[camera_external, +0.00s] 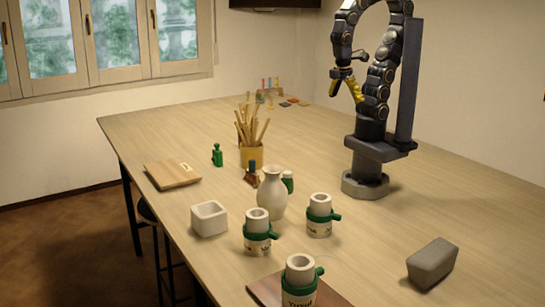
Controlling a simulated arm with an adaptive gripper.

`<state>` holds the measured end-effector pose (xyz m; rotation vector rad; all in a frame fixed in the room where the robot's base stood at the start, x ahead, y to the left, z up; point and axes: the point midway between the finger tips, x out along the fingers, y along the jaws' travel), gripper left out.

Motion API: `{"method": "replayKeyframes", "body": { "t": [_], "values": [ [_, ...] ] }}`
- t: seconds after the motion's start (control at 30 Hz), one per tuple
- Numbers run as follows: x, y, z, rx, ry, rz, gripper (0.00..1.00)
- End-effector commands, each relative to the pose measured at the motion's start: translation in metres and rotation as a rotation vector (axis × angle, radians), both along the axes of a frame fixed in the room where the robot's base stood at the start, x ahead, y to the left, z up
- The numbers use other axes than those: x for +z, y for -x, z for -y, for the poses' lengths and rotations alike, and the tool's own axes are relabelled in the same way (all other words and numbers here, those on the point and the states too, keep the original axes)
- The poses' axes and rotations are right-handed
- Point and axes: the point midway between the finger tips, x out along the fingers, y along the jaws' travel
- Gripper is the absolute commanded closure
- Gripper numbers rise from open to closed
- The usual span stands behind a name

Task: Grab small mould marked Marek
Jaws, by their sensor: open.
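Three white cylindrical moulds with green bands and side knobs stand upright on the table. The front mould (300,262) has a label that reads like "Yusuf". A second mould (257,220) stands behind it to the left, and a third mould (319,203) to the right. The labels on these two are too small to read, so I cannot tell which is marked Marek. My gripper (346,95), with yellow fingers, is open and empty. It is raised above the table beyond the moulds, far from all three.
A white vase (271,196) stands close behind the moulds, with a white square pot (209,220) to its left. A grey block (432,263) lies at right. A yellow cup of sticks (251,156) and a wooden board (173,175) are farther back. The table's right side is mostly clear.

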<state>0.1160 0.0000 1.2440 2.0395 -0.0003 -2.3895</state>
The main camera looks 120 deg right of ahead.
Motion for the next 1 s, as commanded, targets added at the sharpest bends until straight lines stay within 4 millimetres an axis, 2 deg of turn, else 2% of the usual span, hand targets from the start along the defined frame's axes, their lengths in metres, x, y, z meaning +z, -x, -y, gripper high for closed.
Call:
{"method": "replayKeyframes", "body": {
  "t": [0.27,0.3,0.57,0.67,0.77,1.0],
  "values": [
    [0.000,0.000,0.000,0.000,0.000,0.000,0.14],
    [0.000,0.000,0.000,0.000,0.000,0.000,0.07],
    [0.000,-0.001,0.000,0.003,-0.001,0.000,0.07],
    [0.000,-0.009,-0.004,0.049,-0.018,0.002,0.07],
    [0.001,-0.034,-0.014,0.175,-0.067,0.020,0.07],
    [-0.011,-0.134,-0.057,0.618,-0.261,0.126,0.07]
  ]
}}
